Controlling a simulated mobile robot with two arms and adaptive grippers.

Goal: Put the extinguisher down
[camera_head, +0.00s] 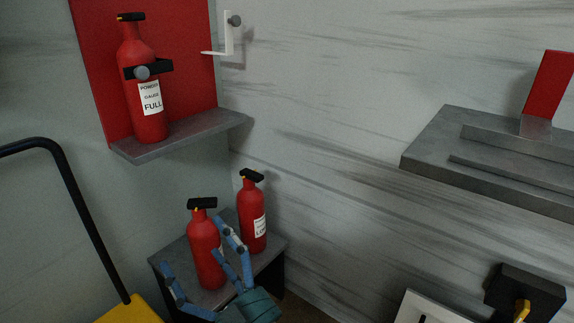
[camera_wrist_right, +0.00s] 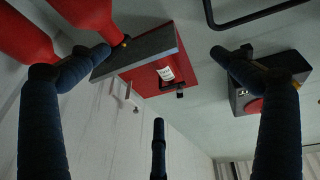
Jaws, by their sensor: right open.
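Two red extinguishers stand upright on a low grey stand (camera_head: 172,262) in the head view: a front one (camera_head: 203,243) and one behind it to the right (camera_head: 252,215). My right gripper (camera_head: 194,246), with blue fingers, is open at the front extinguisher. One finger is to its left and others overlap its right side; contact cannot be told. The right wrist view shows the spread fingers (camera_wrist_right: 160,85) with red bodies (camera_wrist_right: 92,14) at the upper left. A third extinguisher (camera_head: 142,105) stands on the red-backed wall shelf (camera_head: 180,138). My left gripper is out of view.
A white wall bracket (camera_head: 228,40) is beside the red panel. A grey ledge (camera_head: 432,150) with a red upright part juts out at right. A black handle (camera_head: 80,210) and yellow object (camera_head: 135,311) are at lower left. A dark box (camera_head: 525,290) is at lower right.

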